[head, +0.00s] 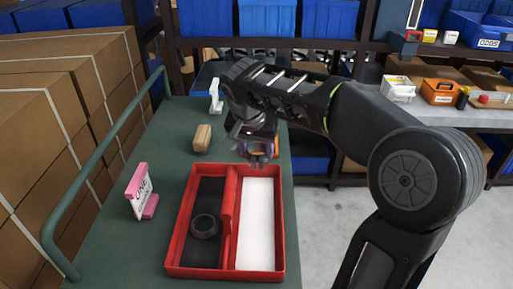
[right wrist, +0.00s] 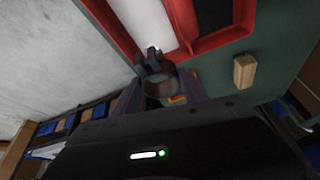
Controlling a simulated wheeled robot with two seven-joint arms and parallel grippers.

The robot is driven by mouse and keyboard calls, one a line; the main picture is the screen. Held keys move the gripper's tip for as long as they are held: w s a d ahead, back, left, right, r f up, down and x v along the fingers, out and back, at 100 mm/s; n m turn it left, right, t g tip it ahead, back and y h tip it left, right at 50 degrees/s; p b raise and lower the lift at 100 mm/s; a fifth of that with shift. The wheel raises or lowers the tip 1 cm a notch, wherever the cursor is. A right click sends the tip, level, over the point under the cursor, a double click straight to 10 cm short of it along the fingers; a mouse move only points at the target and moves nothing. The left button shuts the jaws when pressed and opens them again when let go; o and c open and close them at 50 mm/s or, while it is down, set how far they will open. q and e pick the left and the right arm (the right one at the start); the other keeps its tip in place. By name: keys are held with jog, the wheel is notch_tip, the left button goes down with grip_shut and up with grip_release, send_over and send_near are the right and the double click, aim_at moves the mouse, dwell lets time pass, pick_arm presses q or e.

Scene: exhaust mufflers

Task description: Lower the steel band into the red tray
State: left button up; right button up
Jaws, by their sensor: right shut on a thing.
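The red tray (head: 178,248) lies on the green cart top. A divider splits it into a black-floored left compartment and a white-floored right one. A dark steel band (head: 204,226) lies in the left compartment; the white compartment looks empty. My right gripper (head: 256,152) is shut on another steel band (head: 259,160), held near the tray's far edge. In the right wrist view this band (right wrist: 160,87) sits between the fingers, close to the tray's red rim (right wrist: 222,38). Its height above the cart is hard to tell. My left gripper is not in view.
A wooden block (head: 202,138) and a white upright object (head: 216,95) stand beyond the tray. A pink-and-white sign (head: 141,190) stands left of it. An orange item partly hides behind my right gripper. A green rail (head: 92,165) edges the cart's left side.

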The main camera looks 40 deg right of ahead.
aim_at(254, 158)
jog(key=shift+f+b, duration=2.95)
jog(key=shift+f, duration=0.6)
jog(key=shift+f+b, duration=0.4)
jog(key=shift+f, duration=0.1)
jog(key=o, duration=1.5)
jog(key=shift+r, duration=0.15)
jog(key=v, duration=0.7)
jog(key=shift+s+a+r+p, duration=0.1)
jog(key=shift+a+r+p, duration=0.05)
jog(key=shift+r+p, duration=0.2)
jog(key=shift+f, duration=0.1)
